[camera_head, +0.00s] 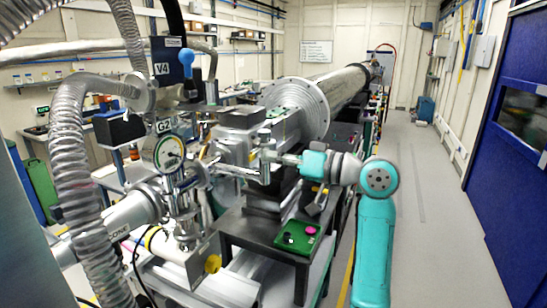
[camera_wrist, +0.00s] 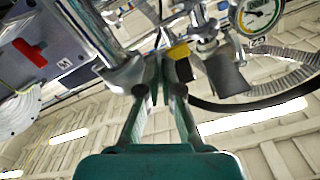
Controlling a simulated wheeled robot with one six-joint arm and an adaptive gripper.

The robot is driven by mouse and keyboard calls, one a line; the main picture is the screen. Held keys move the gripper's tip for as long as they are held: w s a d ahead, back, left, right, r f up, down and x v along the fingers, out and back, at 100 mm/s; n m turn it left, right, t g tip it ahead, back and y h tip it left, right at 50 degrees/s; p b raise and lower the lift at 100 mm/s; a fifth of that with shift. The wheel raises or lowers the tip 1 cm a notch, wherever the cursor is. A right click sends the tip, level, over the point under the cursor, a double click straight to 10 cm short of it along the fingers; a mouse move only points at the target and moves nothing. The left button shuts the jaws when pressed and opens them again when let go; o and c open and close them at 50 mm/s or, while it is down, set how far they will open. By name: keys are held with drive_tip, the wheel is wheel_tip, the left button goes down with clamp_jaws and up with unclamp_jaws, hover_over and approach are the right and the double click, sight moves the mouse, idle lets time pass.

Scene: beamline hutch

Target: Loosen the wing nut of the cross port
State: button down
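My gripper (camera_head: 266,164) is at the end of the teal arm, beside the metal cross port (camera_head: 236,146). In the wrist view, the two dark fingers of my gripper (camera_wrist: 158,82) lean toward each other, and their tips overlap the metal fittings. A shiny metal clamp or flange (camera_wrist: 124,74) is just left of the tips. A yellow piece (camera_wrist: 178,52) shows just beyond them. I cannot make out the wing nut clearly in either view. Whether the tips touch or hold anything is hidden in the clutter.
A round gauge (camera_head: 164,153) and ribbed hose (camera_head: 77,160) are left of the cross port. A long beam pipe (camera_head: 335,95) runs behind. A green tray (camera_head: 299,237) with small parts stands on the dark bench. Open floor (camera_head: 428,200) lies to the right, before blue doors (camera_head: 519,150).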

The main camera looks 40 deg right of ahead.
drive_tip(key=shift+n, duration=1.7)
drive_tip(key=c, duration=1.4)
unclamp_jaws()
drive_tip(key=shift+o, duration=0.2)
drive_tip(key=v, duration=1.2)
drive_tip(key=shift+w, duration=0.1)
